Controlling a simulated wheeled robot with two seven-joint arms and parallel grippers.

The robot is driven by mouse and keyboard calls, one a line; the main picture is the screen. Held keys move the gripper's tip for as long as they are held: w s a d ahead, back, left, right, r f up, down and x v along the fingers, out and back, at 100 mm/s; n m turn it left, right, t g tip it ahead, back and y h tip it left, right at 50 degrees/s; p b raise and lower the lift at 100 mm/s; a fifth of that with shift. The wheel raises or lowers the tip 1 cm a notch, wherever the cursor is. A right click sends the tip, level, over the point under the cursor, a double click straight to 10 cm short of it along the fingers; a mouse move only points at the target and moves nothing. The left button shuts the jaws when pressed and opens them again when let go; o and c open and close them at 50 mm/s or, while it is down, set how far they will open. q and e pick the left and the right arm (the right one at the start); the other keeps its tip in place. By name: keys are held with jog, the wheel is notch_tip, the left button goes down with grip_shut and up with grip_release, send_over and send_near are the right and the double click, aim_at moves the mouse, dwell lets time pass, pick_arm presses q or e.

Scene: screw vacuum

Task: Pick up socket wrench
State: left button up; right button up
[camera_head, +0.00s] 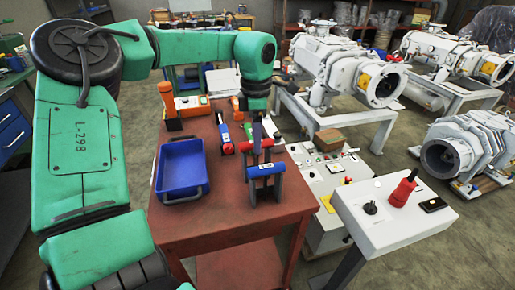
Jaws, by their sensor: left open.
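My left arm comes in from the left and reaches over the red table (225,228). A pale slim object (271,127) shows just behind the gripper, partly hidden. My right gripper is not in view.
A blue tray (160,172) sits on the table's left. An orange tool (167,98) and an orange case (190,106) stand behind it. Control boxes, one with a red knob (403,190), stand close on the right. The table's front is clear. White pumps (340,70) stand behind right.

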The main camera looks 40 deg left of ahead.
aim_at(257, 158)
pick_arm(q)
notch_tip(257, 158, down, 7)
jog(key=shift+w+a+f+p, duration=0.1)
jog(key=shift+p, duration=0.7)
jog(key=shift+f, duration=0.4)
jog(key=shift+w, duration=0.1)
jog(key=c, duration=1)
grip_shut()
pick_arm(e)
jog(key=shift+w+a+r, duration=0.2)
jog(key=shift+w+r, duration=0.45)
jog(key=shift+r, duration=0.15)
pick_arm(q)
jog(key=shift+r, duration=0.1)
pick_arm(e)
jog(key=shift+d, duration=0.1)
